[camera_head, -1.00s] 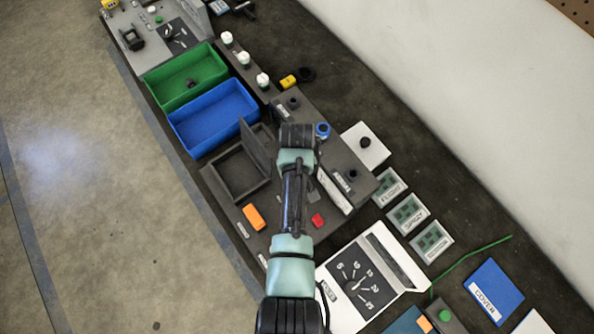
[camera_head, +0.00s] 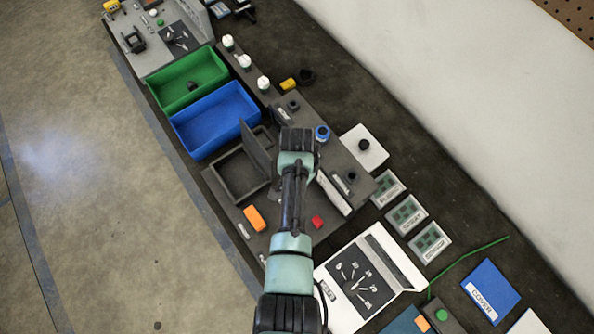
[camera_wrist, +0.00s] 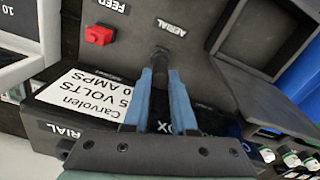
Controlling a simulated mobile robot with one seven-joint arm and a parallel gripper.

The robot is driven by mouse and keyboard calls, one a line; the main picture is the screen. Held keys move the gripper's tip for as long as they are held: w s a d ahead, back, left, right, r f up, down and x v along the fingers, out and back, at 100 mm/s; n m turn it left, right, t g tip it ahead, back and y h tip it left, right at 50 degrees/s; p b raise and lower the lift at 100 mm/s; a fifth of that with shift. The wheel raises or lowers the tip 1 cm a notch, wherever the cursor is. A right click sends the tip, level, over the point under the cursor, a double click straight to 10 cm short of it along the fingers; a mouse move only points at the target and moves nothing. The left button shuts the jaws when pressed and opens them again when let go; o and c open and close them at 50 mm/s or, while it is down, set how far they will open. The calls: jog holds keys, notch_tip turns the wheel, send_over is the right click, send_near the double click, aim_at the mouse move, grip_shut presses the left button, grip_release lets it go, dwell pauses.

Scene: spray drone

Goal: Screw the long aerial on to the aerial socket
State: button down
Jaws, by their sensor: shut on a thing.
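My gripper (camera_wrist: 162,75) has its two blue fingers shut on a dark, slim piece, which I take to be the aerial (camera_wrist: 161,58). Its dark end points at the grey panel just below a printed AERIAL label. The aerial socket is hidden behind this end, so I cannot tell whether the two touch or are threaded. In the head view my gripper's tips are hidden under the dark wrist, above the grey bench unit (camera_head: 225,205). The aerial's full length does not show.
A red block (camera_wrist: 99,34) beside the FEED label and a white voltage label (camera_wrist: 88,98) lie left of the fingers. An open grey box with a raised lid (camera_head: 236,178) stands left of my arm. Blue (camera_head: 216,118) and green (camera_head: 190,80) trays lie beyond.

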jog(key=m, duration=0.4)
jog(key=shift+m+p, duration=0.3)
jog(key=shift+m, duration=0.1)
jog(key=m, duration=0.3)
jog(key=shift+m, duration=0.4)
jog(key=c, duration=1.2)
grip_release()
jog(key=shift+m, duration=0.6)
jog(key=o, duration=0.6)
jog(key=shift+c, duration=0.2)
notch_tip(320, 180, up, 13)
jog(key=b, duration=0.1)
